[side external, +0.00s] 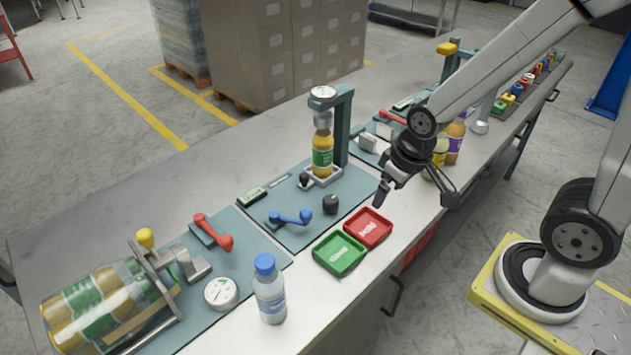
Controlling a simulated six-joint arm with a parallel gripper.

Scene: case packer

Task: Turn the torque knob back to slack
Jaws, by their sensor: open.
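A round black knob (330,204) stands on the middle teal plate (290,236), to the right of a blue lever (291,217). It appears to be the torque knob; any pointer or scale marking on it is too small to read. Behind it, an orange-drink bottle (323,157) with a green label stands upright in a teal frame (344,125) under a round white dial (323,94). My gripper (414,198) is open, to the right of the knob and apart from it, above the bench near the red tray. Nothing shows between its fingers.
A red tray (388,231) and a green tray (320,261) lie in front of the knob. A blue-capped water bottle (269,290) stands at the front. A red lever (214,232), round gauge (221,292) and clamped bottle pack (60,335) are left. More bottles (455,140) stand behind my gripper.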

